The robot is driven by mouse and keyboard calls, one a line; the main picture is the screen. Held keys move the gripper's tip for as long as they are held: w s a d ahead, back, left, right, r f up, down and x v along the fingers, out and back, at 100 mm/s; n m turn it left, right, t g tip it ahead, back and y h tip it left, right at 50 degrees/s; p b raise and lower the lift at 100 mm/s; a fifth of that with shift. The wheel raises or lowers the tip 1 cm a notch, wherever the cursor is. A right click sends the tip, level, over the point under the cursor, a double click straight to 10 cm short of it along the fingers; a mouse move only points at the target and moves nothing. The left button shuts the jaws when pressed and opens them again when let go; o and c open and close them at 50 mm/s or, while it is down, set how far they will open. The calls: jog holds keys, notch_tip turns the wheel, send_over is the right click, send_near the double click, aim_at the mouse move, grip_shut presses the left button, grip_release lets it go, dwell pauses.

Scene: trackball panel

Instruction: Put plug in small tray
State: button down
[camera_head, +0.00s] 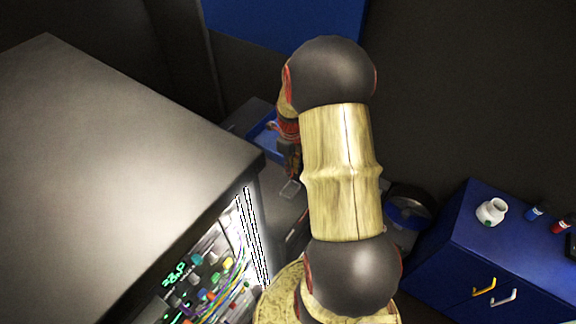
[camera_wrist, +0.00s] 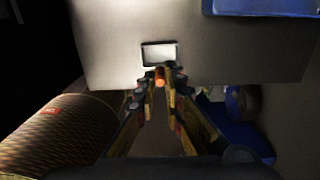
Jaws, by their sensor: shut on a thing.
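My gripper (camera_wrist: 160,76) is shut on the plug (camera_wrist: 160,83), which shows as a small orange spot between the fingertips. Most of the plug is hidden by the fingers. The small tray (camera_wrist: 146,53) is a pale-rimmed square on a grey surface, just beyond the fingertips in the wrist view. The plug appears close to its near edge; I cannot tell its height above the tray. In the head view the small tray (camera_head: 290,188) shows left of my arm, and my gripper is dark and partly hidden there.
A blue container (camera_wrist: 262,6) lies on the grey surface at the top right of the wrist view. A large grey cabinet (camera_head: 110,130) with a lit, wired panel (camera_head: 205,270) stands at left. A blue cabinet (camera_head: 490,250) bears a white jar (camera_head: 492,211) at right.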

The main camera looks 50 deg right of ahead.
aim_at(291, 179)
jog(key=shift+w, duration=0.1)
jog(key=shift+f+b, duration=2.6)
jog(key=shift+f, duration=1.3)
jog(key=shift+f+b, duration=0.45)
jog(key=shift+f, duration=0.1)
jog(key=c, duration=1.9)
grip_release()
jog(key=shift+o, duration=0.4)
notch_tip(291, 179, up, 12)
